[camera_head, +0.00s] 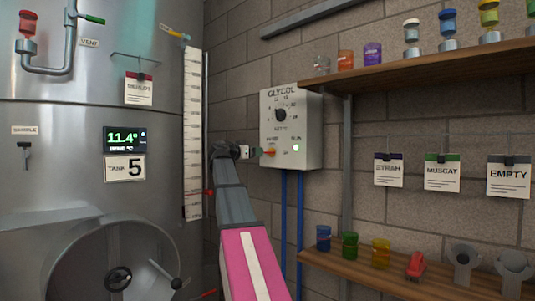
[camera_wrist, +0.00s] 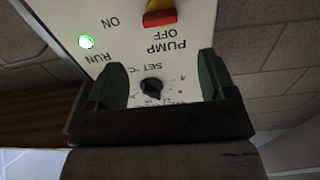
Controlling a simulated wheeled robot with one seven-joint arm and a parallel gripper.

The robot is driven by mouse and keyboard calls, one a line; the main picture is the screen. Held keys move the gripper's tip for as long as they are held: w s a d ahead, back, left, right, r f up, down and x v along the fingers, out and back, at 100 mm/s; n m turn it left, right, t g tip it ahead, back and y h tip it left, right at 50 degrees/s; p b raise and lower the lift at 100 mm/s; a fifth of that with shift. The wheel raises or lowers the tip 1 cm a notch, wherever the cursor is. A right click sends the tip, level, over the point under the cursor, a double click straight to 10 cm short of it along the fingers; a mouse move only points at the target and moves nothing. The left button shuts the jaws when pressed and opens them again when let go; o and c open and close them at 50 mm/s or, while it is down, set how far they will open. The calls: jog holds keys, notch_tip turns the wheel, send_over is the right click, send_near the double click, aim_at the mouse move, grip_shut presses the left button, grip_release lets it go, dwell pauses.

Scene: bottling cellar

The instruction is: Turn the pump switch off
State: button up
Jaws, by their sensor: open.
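The pump switch (camera_head: 268,152) is a small orange-red lever on the lower left of the white GLYCOL box (camera_head: 309,110). In the wrist view the red and yellow switch (camera_wrist: 160,14) is cut by the top edge, with OFF and ON lettered near it upside down. I cannot tell its exact setting, but the green RUN light (camera_head: 295,148) is lit. My gripper (camera_head: 247,152) is at the box's left side, close to the switch. In the wrist view its jaws (camera_wrist: 162,62) are apart and empty, with the switch beyond the tips.
A black set-temperature dial (camera_head: 280,115) is above the switch. A steel tank (camera_head: 70,150) and level gauge (camera_head: 193,130) stand left. Blue pipes (camera_head: 291,215) run below the box. Shelves (camera_head: 430,66) with small jars are on the right; the wall between them holds cards.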

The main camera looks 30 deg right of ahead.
jog(key=x, duration=0.9)
jog(key=shift+w+d, duration=0.2)
jog(key=shift+d, duration=0.15)
jog(key=c, duration=0.9)
